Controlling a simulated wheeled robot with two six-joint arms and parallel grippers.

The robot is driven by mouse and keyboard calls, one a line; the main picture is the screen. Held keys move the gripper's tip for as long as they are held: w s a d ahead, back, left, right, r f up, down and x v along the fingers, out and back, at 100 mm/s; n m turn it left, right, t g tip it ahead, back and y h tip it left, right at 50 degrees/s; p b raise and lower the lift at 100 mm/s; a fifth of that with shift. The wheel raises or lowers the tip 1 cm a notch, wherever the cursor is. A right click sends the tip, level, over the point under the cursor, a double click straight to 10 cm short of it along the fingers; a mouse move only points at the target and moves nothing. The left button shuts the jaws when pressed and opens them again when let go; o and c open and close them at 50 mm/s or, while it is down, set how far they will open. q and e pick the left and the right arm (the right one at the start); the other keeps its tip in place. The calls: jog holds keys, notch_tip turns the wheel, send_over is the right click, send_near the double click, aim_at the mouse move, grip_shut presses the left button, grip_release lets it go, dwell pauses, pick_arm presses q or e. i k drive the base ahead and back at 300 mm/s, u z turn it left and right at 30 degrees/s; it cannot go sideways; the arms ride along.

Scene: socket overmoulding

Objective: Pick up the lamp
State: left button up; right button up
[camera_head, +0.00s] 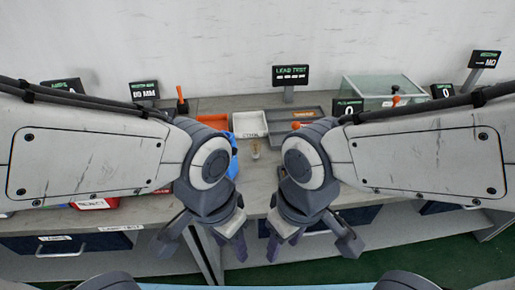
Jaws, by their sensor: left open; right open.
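A small lamp (255,150) with a pale yellowish bulb stands on the grey workbench (259,185), in the gap between my two arms. My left gripper (203,245) is open and empty, over the bench's front edge to the lower left of the lamp. My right gripper (314,240) is open and empty, over the front edge to the lower right of the lamp. Both are apart from the lamp, on the nearer side of it.
A white tray (249,124) sits behind the lamp, with an orange-red bin (212,121) to its left and a grey tray (278,115) to its right. A glass case (381,86) stands at back right. A black sign (290,75) stands behind. Red bins (95,204) are at left.

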aim_at(255, 144)
jog(key=u, duration=1.2)
jog(key=i, duration=0.8)
jog(key=z, duration=0.55)
